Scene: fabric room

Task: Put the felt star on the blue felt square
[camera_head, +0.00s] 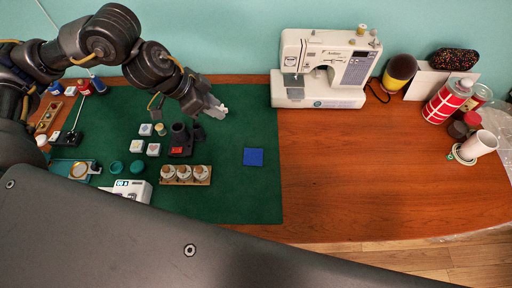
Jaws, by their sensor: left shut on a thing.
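The blue felt square (253,157) lies flat on the green mat, near the mat's right edge. My left arm comes in from the upper left, and my left gripper (217,110) is above the mat, up and to the left of the blue square. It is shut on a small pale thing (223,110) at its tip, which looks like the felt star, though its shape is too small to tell. My right gripper is out of view.
A white sewing machine (325,68) stands right of the green mat (225,185). Left of the square are a wooden holder with jars (185,175), a dark device (181,140) and small white blocks (154,149). Cans and spools stand far right. The brown table (390,160) is clear between.

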